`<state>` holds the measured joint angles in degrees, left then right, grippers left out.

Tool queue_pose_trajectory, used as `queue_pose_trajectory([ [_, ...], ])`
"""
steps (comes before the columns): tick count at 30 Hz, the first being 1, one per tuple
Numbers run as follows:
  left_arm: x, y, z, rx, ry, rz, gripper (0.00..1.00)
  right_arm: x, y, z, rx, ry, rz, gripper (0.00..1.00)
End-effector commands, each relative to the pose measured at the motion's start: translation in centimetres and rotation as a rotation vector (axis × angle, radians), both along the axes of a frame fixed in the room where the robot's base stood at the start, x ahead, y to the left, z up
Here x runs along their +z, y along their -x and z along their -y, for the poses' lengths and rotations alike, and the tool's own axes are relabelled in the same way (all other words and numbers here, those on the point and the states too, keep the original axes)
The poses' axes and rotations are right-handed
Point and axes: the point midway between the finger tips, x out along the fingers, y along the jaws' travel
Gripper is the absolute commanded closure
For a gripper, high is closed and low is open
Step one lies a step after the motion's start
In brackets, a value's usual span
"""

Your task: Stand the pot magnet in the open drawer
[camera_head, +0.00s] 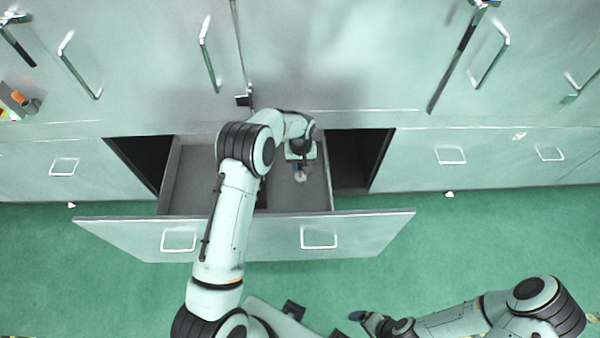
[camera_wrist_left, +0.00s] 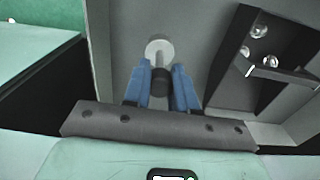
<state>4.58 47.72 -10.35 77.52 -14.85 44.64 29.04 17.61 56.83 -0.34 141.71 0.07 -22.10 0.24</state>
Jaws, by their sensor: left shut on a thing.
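The pot magnet (camera_wrist_left: 158,50) shows in the left wrist view as a pale round disc on a thin stem with a dark grip part. My left gripper (camera_wrist_left: 161,88) has its blue fingers shut on the dark part, and the disc points away from the fingers. In the head view the left gripper (camera_head: 301,165) is inside the open drawer (camera_head: 280,240), right of its middle, with the magnet (camera_head: 300,177) small below it. I cannot tell whether the disc touches the drawer floor. My right gripper (camera_head: 362,317) is low in the head view, outside the drawer; its fingers are unclear.
In the left wrist view a dark open bin (camera_wrist_left: 240,75) with several shiny round things stands in the drawer, right of the magnet. My left arm hides part of the drawer. Closed cabinet doors (camera_head: 330,60) rise behind. The green floor (camera_head: 480,240) is clear.

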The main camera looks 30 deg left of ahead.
Motion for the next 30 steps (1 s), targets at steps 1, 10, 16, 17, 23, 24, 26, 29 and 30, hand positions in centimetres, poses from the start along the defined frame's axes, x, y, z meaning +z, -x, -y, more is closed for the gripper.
queue_pose_trajectory([
  [1, -0.3, -0.1, 0.0, 0.000, 0.000, 0.001, 1.00, 0.0, -0.1, 0.0, 0.000, 0.000, 0.001, 0.06],
  [10, -3.5, 0.0, 0.0, 0.000, 0.001, -0.001, 1.00, 0.2, -0.2, 0.0, 0.000, 0.000, 0.002, 0.06],
  [16, -4.9, -0.1, 0.0, -0.001, 0.000, 0.002, 1.00, 0.3, -0.2, 0.0, 0.000, 0.000, 0.003, 0.06],
  [17, -4.8, -0.1, 0.0, -0.001, 0.000, 0.002, 1.00, 0.3, -0.2, 0.0, 0.000, 0.000, 0.003, 0.06],
  [23, -5.1, -0.1, 0.0, -0.001, 0.000, 0.002, 1.00, 0.1, -0.1, 0.0, 0.000, 0.000, 0.001, 0.06],
  [24, -5.2, 0.0, 0.0, -0.001, 0.000, 0.002, 1.00, 0.0, 0.0, 0.0, 0.000, 0.000, 0.001, 0.06],
  [26, -5.2, 0.0, 0.0, -0.001, -0.001, 0.001, 0.61, 0.1, -0.1, 0.0, 0.000, 0.000, 0.001, 0.06],
  [29, -5.2, 0.0, 0.0, -0.001, -0.001, 0.001, 0.49, 0.1, -0.1, 0.0, 0.000, 0.000, 0.001, 0.06],
  [30, -5.2, 0.0, 0.0, -0.001, -0.001, 0.001, 0.49, 0.1, -0.1, 0.0, 0.000, 0.000, 0.001, 0.06],
])
